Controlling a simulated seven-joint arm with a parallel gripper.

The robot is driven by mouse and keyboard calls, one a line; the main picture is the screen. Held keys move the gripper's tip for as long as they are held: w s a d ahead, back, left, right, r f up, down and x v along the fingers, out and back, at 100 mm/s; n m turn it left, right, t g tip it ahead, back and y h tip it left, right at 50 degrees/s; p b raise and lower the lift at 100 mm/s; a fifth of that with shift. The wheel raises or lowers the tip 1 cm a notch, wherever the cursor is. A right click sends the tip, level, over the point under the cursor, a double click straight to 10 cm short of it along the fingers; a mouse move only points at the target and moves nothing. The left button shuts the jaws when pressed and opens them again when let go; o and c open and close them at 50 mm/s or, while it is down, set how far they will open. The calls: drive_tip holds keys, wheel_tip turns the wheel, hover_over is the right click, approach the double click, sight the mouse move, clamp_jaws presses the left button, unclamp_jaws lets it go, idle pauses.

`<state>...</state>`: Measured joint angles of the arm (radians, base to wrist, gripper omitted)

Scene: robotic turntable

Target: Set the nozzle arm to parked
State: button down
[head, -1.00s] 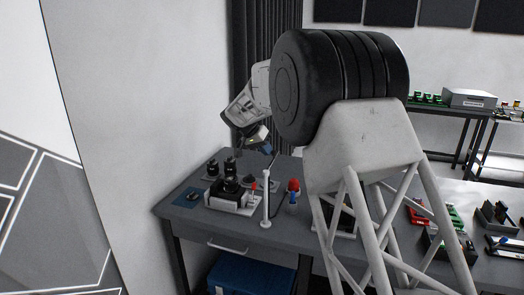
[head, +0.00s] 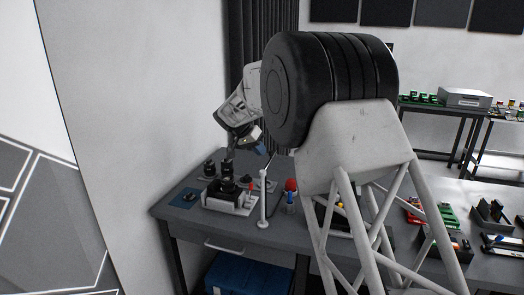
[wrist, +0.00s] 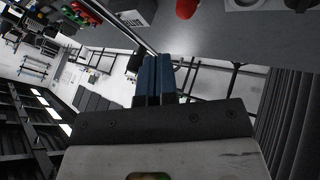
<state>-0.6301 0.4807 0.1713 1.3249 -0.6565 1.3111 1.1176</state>
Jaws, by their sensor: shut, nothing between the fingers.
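What looks like the nozzle arm is a thin rod (head: 270,162) reaching up and right from the top of a slim white post (head: 263,205) on the grey bench. My gripper (head: 258,148) is above the bench near the rod, its blue fingertips pointing down. In the wrist view, my blue fingers (wrist: 157,62) are closed together and hold nothing. A thin rod (wrist: 132,30) runs from the top edge to the fingertips there; I cannot tell whether they touch. No marking for the parked position can be made out.
A black-and-white device (head: 228,192) stands left of the post, with black cylinders behind it. A blue mat (head: 187,197) lies at the bench's left end. My own arm hides part of the bench.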

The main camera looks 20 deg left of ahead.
drive_tip(key=shift+a, duration=0.15)
idle(0.3)
drive_tip(key=s+a+r, duration=0.2)
drive_tip(key=a+r, duration=0.6)
drive_tip(key=shift+s+a, duration=0.3)
drive_tip(key=shift+a, duration=0.1)
drive_tip(key=shift+r, duration=0.1)
drive_tip(key=shift+d, duration=0.1)
idle(0.4)
